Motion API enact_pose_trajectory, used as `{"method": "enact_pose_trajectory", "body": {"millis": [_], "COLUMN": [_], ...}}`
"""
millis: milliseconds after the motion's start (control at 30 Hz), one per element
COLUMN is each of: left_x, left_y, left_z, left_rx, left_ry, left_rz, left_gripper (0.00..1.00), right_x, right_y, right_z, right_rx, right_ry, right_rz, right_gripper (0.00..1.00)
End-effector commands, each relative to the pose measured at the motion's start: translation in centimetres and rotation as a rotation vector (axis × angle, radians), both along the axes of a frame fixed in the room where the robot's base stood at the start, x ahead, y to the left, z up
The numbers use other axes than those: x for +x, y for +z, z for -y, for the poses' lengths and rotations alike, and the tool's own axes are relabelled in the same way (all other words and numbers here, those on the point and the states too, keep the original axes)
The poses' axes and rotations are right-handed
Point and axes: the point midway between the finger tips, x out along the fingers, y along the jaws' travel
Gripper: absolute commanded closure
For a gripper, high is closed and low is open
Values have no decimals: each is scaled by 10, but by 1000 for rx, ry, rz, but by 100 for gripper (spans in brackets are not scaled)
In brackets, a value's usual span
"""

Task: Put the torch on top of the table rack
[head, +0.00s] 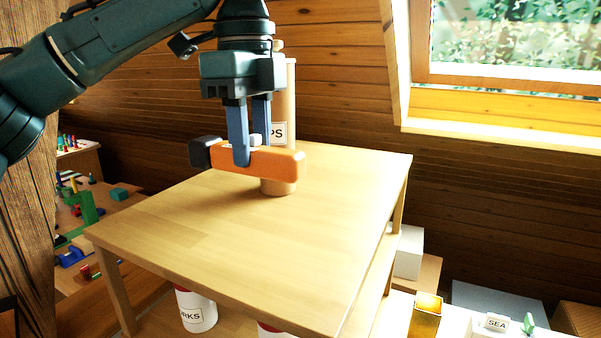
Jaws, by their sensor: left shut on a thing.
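The torch (275,162) is orange with a black head at its left end. My left gripper (248,150) is shut on it, its blue fingers pointing down around the torch's middle. The torch lies level, and it shows above the wooden top of the table rack (230,250). I cannot tell how large the gap beneath it is. My right gripper is not in view.
A tall tan cylinder (285,95) with a partly hidden label stands on the rack top right behind the torch. White labelled containers (196,310) stand below the top. The front and right of the top are clear. A white box (408,252) sits beyond the right edge.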

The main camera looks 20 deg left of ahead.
Motion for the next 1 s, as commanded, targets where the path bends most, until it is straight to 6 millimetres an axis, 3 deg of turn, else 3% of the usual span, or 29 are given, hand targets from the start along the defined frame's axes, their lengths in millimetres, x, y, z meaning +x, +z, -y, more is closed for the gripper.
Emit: {"method": "enact_pose_trajectory", "body": {"millis": [133, 333, 800, 1000], "left_x": [-1, -1, -2, -2], "left_y": [-7, -40, -92, -97], "left_z": [0, 0, 0, -1], "left_rx": [1, -1, -1, -2], "left_ry": [-10, -9, -6, -4], "left_rz": [-4, -6, -4, 1], "left_gripper": [99, 99, 99, 99], "right_x": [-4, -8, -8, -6], "right_y": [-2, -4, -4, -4], "right_z": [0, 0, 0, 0], "right_rx": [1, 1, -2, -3], "right_ry": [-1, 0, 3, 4], "right_rz": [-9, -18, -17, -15], "right_gripper": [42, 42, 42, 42]}}
